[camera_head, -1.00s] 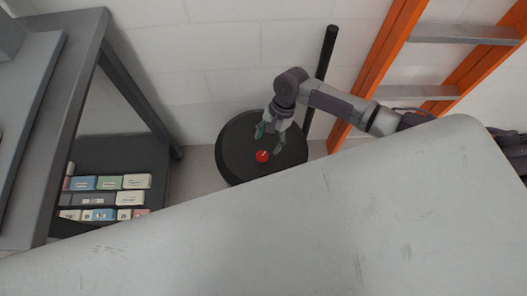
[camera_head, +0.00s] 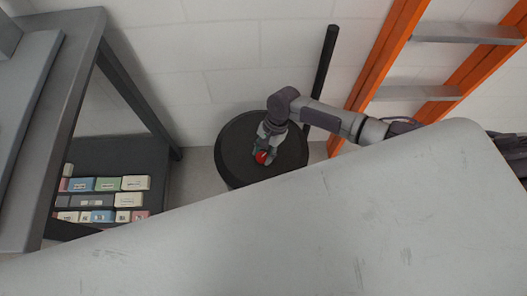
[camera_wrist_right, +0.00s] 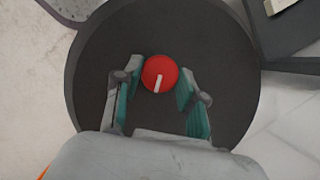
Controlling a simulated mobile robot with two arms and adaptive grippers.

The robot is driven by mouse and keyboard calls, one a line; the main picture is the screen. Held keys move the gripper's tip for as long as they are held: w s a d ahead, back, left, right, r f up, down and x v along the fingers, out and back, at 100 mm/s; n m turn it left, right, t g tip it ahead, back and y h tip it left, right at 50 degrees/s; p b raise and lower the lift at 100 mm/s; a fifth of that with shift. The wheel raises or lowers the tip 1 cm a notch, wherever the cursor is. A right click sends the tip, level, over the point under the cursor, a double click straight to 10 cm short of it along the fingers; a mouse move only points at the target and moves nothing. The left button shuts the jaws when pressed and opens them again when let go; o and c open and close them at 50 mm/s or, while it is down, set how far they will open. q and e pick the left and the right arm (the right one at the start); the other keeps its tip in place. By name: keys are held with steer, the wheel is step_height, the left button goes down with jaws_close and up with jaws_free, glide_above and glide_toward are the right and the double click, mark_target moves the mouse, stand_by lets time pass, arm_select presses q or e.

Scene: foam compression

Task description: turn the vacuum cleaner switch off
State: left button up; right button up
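The vacuum cleaner (camera_head: 235,150) is a round black drum on the floor by the wall; its dark top fills much of the right wrist view (camera_wrist_right: 225,45). Its switch is a red round knob (camera_head: 261,157) with a white mark, and it also shows in the right wrist view (camera_wrist_right: 160,73). My right gripper (camera_head: 263,153) is down at the knob. In the wrist view its two teal-padded fingers (camera_wrist_right: 156,92) stand apart on either side of the knob, with gaps visible. My left gripper is not in view.
A large light-grey surface (camera_head: 330,225) fills the foreground. A black upright tube (camera_head: 321,80) and an orange ladder (camera_head: 385,50) stand behind the arm. A grey table (camera_head: 75,60) is at left, with several small boxes (camera_head: 108,184) on a low dark shelf.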

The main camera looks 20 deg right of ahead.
steer(key=shift+c, duration=1.3)
steer(key=shift+a+r+n+g+p, duration=0.15)
steer(key=shift+n+g+p, duration=0.25)
steer(key=shift+n+p, duration=0.6)
steer(key=n+h, duration=0.1)
steer(key=n, duration=0.2)
steer(key=shift+w+g+p, duration=0.1)
steer(key=shift+g+p, duration=0.2)
steer(key=shift+g, duration=0.1)
steer(key=n+h, duration=0.1)
steer(key=n, duration=0.2)
steer(key=n+h, duration=0.1)
steer(key=n, duration=0.2)
steer(key=shift+a+g+p, duration=0.2)
steer(key=shift+g+p, duration=0.2)
steer(key=n+h, duration=0.1)
steer(key=n, duration=0.2)
steer(key=n+h+p, duration=0.1)
steer(key=n+h, duration=0.1)
steer(key=n, duration=0.1)
steer(key=shift+a+n+t, duration=0.15)
steer(key=shift+n+t, duration=0.15)
steer(key=shift+n, duration=0.1)
